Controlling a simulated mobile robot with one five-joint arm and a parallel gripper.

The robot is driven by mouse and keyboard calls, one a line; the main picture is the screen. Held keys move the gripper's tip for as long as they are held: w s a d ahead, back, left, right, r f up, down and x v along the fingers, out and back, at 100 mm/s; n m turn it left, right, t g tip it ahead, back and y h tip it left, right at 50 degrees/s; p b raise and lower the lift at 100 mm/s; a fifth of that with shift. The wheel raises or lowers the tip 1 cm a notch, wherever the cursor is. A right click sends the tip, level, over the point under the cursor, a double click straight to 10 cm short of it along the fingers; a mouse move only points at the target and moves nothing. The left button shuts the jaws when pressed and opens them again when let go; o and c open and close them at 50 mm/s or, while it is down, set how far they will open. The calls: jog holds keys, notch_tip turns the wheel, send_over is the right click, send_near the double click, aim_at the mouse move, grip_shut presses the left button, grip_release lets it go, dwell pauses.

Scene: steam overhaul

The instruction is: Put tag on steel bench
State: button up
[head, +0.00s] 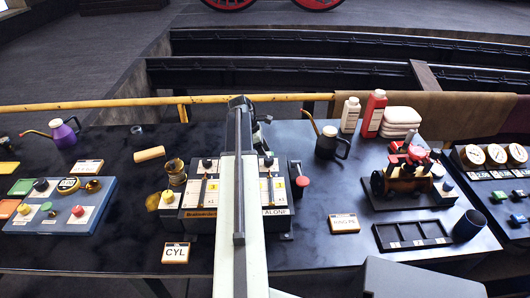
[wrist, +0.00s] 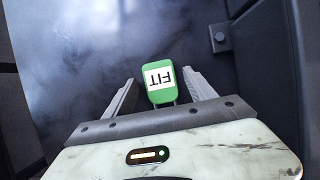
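A green tag with a white label reading FIT (wrist: 159,82) shows in the wrist view between the fingers of my gripper (wrist: 161,75). The fingers stand apart, with a narrow gap on each side of the tag, so I see no grip on it. In the head view a dark-topped bench (head: 330,190) spans the picture. My arm reaches over its middle, hiding my gripper and the tag.
A board with knobs (head: 60,205) lies left, near a purple can (head: 64,134). A CYL plaque (head: 176,253) is at the front. On the right are a black can (head: 331,143), red bottle (head: 374,114), white bottle (head: 350,116), a red-handled device (head: 405,170) and an empty tray (head: 412,235).

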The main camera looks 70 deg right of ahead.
jog(key=p+v, duration=1.1)
jog(key=v, duration=0.1)
jog(key=shift+r, duration=0.15)
jog(key=shift+r+p, duration=0.1)
jog(key=shift+p, duration=0.2)
